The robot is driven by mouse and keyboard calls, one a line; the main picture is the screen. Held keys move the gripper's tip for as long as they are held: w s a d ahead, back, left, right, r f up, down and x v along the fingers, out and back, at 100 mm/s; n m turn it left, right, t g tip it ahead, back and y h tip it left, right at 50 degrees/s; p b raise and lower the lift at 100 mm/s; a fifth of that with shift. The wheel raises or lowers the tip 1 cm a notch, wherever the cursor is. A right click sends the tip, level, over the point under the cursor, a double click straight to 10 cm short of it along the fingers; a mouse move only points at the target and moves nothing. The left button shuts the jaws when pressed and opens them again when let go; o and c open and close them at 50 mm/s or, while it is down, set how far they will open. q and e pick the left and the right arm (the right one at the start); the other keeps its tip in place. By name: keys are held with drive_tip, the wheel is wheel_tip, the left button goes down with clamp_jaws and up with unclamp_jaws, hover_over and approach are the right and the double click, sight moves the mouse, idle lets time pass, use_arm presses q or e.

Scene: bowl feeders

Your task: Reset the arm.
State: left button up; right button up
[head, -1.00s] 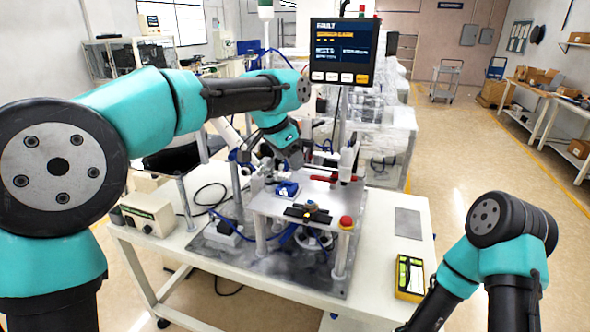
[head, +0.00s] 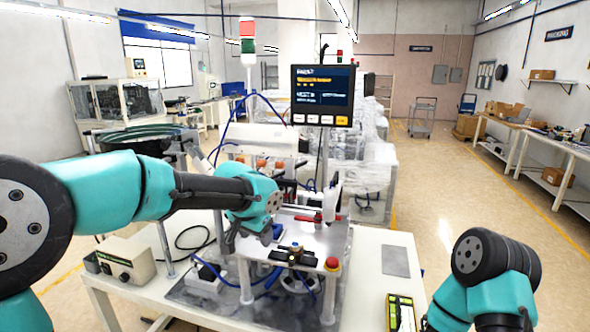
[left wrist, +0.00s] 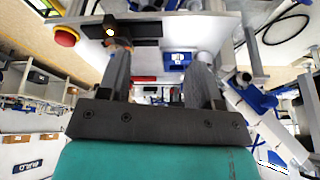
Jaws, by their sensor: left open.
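My left arm, teal and black, reaches in from the left in the head view over the table fixture. Its wrist end (head: 255,203) hangs beside the raised metal plate (head: 318,232); the fingers are hard to make out there. In the left wrist view my left gripper (left wrist: 160,82) shows two dark fingers spread apart with nothing held between them. Beyond them are a blue part (left wrist: 179,59) and a red emergency button (left wrist: 67,36). My right arm shows only as a joint (head: 490,262) at the lower right; its gripper is out of view.
A screen (head: 322,95) stands behind the fixture. A black bracket with a brass piece (head: 292,253) and a red button (head: 332,264) sit at the plate's front. A control box (head: 125,261) and a yellow-edged meter (head: 402,312) lie on the white table. A grey pad (head: 396,262) lies right.

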use_arm(q)
drive_tip(key=s+a+f+n+g+h, duration=0.1)
drive_tip(key=s+a+f, duration=0.15)
drive_tip(key=f, duration=0.75)
drive_tip(key=s+a+f+n, duration=0.1)
drive_tip(key=s+f, duration=0.3)
drive_tip(key=f, duration=0.5)
drive_tip(key=s+a+f+n+g+h, duration=0.1)
drive_tip(key=s+a+f+n, duration=0.15)
drive_tip(key=f, duration=0.75)
drive_tip(key=s+a+f+n+g, duration=0.1)
drive_tip(key=s+a+f+n, duration=0.2)
drive_tip(key=s+f, duration=1.3)
drive_tip(key=s+a, duration=0.1)
drive_tip(key=a, duration=0.2)
drive_tip(key=shift+s+a+f, duration=0.2)
drive_tip(key=shift+s+f, duration=0.2)
use_arm(e)
drive_tip(key=shift+o, duration=0.4)
